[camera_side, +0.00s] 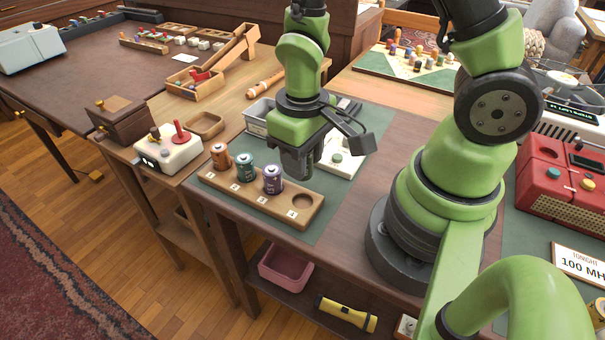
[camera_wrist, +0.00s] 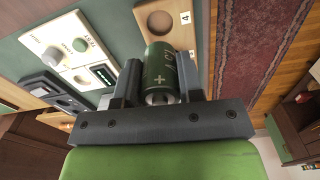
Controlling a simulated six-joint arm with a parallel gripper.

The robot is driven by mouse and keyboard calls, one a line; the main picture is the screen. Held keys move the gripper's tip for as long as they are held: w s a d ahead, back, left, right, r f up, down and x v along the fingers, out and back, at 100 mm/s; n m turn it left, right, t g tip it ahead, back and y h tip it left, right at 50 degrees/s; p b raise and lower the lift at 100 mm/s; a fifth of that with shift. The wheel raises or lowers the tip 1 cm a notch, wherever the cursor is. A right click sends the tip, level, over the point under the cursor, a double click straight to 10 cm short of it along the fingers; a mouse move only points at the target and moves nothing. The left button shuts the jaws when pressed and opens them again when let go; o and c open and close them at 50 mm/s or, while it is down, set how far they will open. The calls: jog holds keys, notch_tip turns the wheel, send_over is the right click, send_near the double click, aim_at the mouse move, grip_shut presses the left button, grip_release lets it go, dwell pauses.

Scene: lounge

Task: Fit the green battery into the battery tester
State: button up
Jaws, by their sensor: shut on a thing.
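My gripper (camera_side: 299,168) is shut on the green battery (camera_wrist: 158,72). In the wrist view the battery is dark green with a plus mark, held between the two fingers, one end toward the camera. In the side view the fingers hide most or all of it. The cream battery tester (camera_side: 340,158) lies on the grey-green mat just behind and right of my gripper, partly hidden by it. In the wrist view the tester (camera_wrist: 75,45) is at upper left, with a round button and a small dark display. The battery is apart from it.
A wooden rack (camera_side: 296,214) stands in front of my gripper with copper (camera_side: 220,156), teal (camera_side: 245,167) and purple (camera_side: 272,179) batteries. Its slot 4 is empty. A grey tray (camera_side: 257,117) sits behind. A joystick box (camera_side: 168,152) is at left.

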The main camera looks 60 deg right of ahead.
jog(key=shift+w+r, duration=0.1)
jog(key=shift+r, duration=0.85)
jog(key=w+d+f+m, duration=0.1)
jog(key=w+d+m, duration=0.2)
jog(key=d, duration=0.7)
jog(key=w+d+f+m, duration=0.1)
jog(key=w+d+m, duration=0.25)
jog(key=d, duration=0.65)
jog(key=shift+n, duration=0.25)
jog(key=shift+w+a+f, duration=0.1)
jog(key=shift+a+f, duration=0.05)
jog(key=shift+f, duration=1.25)
jog(key=shift+w+a+f, duration=0.1)
jog(key=shift+f, duration=1.25)
jog(key=shift+f, duration=0.85)
jog(key=o, duration=1)
jog(key=shift+o, duration=0.2)
notch_tip(320, 180, up, 7)
jog(key=shift+r, duration=0.2)
